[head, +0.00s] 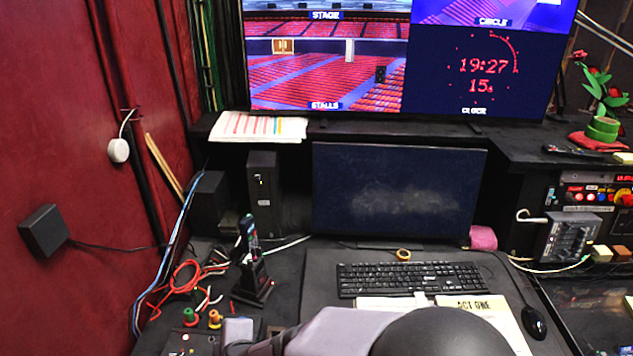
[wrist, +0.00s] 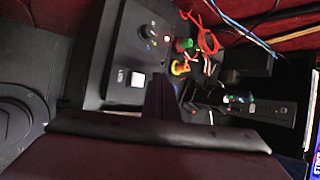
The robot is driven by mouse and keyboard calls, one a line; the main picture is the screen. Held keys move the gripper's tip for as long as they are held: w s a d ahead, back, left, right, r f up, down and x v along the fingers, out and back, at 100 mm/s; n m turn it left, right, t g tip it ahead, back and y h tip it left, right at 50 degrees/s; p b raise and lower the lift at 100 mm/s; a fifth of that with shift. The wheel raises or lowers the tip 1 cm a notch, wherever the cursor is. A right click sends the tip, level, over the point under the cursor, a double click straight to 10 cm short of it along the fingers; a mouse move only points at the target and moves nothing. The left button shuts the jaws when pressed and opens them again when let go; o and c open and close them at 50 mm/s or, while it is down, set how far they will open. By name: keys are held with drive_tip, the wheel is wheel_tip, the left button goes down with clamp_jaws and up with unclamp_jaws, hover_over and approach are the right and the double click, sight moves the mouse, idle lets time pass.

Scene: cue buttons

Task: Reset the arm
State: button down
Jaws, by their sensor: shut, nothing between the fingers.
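My gripper (wrist: 163,98) shows in the wrist view as dark fingers pressed together, with nothing between them. It is over or beside a black cue box (wrist: 112,50), whose near part it hides. The box carries a white square button (wrist: 137,80) with a small label, a lit red lamp (wrist: 167,38) and a round knob. In the head view my arm crosses the bottom edge, and its grey and black links hide part of the desk. The fingertips cannot be made out there. I cannot tell whether the fingers touch the box.
A keyboard (head: 410,279), papers and a mouse (head: 535,322) lie on the desk. A red wall bounds the left.

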drive_tip(key=s+d+f+n+g+h, duration=0.2)
drive_tip(key=s+d+f+n+g, duration=0.2)
drive_tip(key=s+d+n, duration=0.5)
drive_tip(key=s+d+f+n+g+h, duration=0.3)
drive_tip(key=s+n, duration=0.3)
drive_tip(key=n, duration=0.6)
drive_tip(key=w+d+r+m, duration=0.2)
drive_tip(key=w+d, duration=0.1)
drive_tip(key=d, duration=0.9)
drive_tip(key=w+d+r+m+h, duration=0.1)
drive_tip(key=w+d+r+m, duration=0.1)
drive_tip(key=d, duration=1)
drive_tip(key=shift+w+r+m+t, duration=0.25)
drive_tip(key=shift+w+m+t, duration=0.05)
drive_tip(key=shift+w+m, duration=0.35)
